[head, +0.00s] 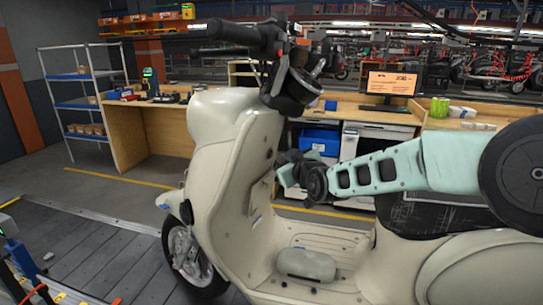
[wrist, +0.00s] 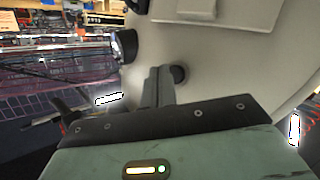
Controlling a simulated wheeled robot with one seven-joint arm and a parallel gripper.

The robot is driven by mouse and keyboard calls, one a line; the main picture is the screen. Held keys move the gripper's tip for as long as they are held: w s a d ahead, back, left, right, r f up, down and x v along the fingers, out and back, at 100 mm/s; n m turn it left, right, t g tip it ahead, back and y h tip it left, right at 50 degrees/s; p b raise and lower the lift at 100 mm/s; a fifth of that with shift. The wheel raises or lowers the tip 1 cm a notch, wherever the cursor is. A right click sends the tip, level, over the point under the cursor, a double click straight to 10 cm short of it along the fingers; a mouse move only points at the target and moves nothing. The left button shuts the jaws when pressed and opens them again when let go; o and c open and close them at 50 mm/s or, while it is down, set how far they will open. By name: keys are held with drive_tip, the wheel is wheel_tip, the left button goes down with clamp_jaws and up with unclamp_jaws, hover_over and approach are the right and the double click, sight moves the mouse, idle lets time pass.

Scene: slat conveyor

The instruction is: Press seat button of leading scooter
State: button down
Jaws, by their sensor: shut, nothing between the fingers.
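The cream scooter (head: 215,115) stands upright on the slat conveyor, its front wheel toward the left. My gripper (head: 284,168) reaches in from the right to the inner side of the leg shield, below the handlebar. In the wrist view my gripper (wrist: 158,85) is shut and empty, its fingers pointing at the cream panel (wrist: 215,55). A small dark round knob (wrist: 179,74) on that panel lies just right of the fingertips. It may be the seat button; I cannot tell whether the fingers touch it.
The handlebar (head: 235,33) hangs above my gripper, and the footboard (head: 325,240) lies below it. A larger dark round part (wrist: 125,46) is left of the fingers. Behind stand a workbench (head: 150,125) and a shelf rack (head: 85,105).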

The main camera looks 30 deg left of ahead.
drive_tip(key=shift+a, duration=0.15)
drive_tip(key=shift+a+r+b, duration=0.1)
drive_tip(key=shift+a+b, duration=0.15)
drive_tip(key=shift+b, duration=0.2)
drive_tip(key=shift+a+r, duration=0.1)
drive_tip(key=shift+a, duration=0.4)
idle(0.6)
drive_tip(key=shift+d+b, duration=0.15)
drive_tip(key=shift+b, duration=0.15)
drive_tip(key=shift+d+f+b, duration=0.2)
drive_tip(key=shift+d+b, duration=0.4)
drive_tip(key=shift+d, duration=0.15)
